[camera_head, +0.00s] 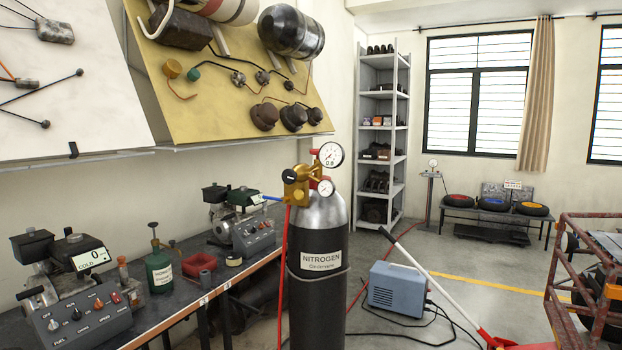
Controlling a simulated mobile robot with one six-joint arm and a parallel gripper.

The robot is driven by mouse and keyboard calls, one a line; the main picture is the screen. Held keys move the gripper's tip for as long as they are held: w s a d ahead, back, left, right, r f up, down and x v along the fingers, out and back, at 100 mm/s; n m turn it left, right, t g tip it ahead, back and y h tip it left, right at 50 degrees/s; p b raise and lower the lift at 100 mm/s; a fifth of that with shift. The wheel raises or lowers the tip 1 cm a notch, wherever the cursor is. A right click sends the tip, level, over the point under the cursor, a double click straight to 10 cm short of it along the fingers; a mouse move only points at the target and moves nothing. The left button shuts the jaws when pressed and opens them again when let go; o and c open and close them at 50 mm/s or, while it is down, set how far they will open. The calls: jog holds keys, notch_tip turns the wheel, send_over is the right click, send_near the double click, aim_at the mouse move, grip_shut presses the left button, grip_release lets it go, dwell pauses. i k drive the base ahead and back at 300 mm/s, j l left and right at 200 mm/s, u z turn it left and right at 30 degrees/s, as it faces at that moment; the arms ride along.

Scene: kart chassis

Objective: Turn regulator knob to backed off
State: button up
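A brass regulator (299,186) with two round gauges sits on top of the dark nitrogen cylinder (317,290), which stands upright in the middle of the view. The larger gauge (331,155) is at the top and the smaller gauge (325,187) is below it. A dark round knob (289,176) shows on the left side of the regulator; its turn position cannot be told from here. Red parts sit beside the gauges, and a red hose (284,270) hangs down on the left. My gripper is not in view.
A workbench (190,300) with engines and a switch panel (80,322) runs along the left, close to the cylinder. A blue-grey box (396,289) with cables and a red-and-white jack handle (432,288) are on the floor at right. A rusty frame (570,280) stands far right.

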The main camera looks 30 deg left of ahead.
aim_at(289, 176)
jog(key=u, duration=1.35)
